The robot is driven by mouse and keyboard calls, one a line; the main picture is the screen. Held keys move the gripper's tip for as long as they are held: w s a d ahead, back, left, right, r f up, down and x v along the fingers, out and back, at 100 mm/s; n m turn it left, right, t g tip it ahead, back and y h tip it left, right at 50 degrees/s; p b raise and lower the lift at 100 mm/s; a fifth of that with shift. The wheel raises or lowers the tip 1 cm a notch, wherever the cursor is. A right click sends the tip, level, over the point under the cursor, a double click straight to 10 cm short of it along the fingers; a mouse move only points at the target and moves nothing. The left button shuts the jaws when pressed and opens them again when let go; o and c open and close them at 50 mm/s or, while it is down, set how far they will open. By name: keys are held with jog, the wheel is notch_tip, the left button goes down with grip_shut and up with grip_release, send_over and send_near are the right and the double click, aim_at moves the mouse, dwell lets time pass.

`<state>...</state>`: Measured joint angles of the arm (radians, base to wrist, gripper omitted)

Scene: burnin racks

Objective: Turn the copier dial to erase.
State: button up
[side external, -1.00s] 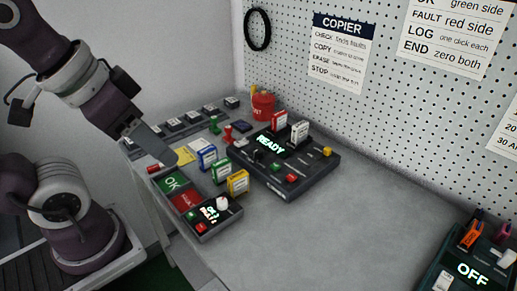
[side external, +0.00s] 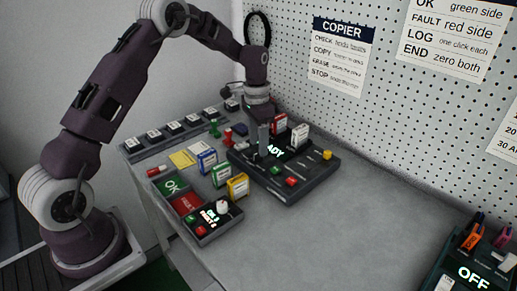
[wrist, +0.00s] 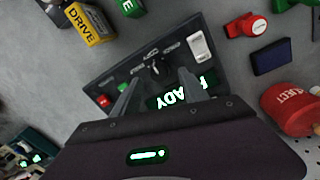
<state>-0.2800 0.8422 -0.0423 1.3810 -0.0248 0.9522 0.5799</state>
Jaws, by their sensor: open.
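The copier (side external: 318,177) is a dark box on the bench with a lit READY display, partly covered by my gripper. Its black dial (wrist: 157,69) shows in the wrist view, with small white markings around it too small to read. My gripper (wrist: 158,77) is open above the copier, with one finger on each side of the dial. I cannot tell whether the fingers touch it. In the side view my gripper (side external: 263,153) points down at the copier's left part and the dial is mostly hidden.
A counter box (side external: 215,212) with OK and FAULT pads lies at front left.

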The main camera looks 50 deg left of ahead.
aim_at(258, 156)
jog(key=shift+d+f, duration=0.1)
jog(key=shift+f, duration=1.25)
grip_shut()
jog(key=shift+n, duration=0.3)
jog(key=n, duration=0.3)
jog(key=shift+s+n, duration=0.1)
jog(key=shift+n, duration=2.5)
grip_release()
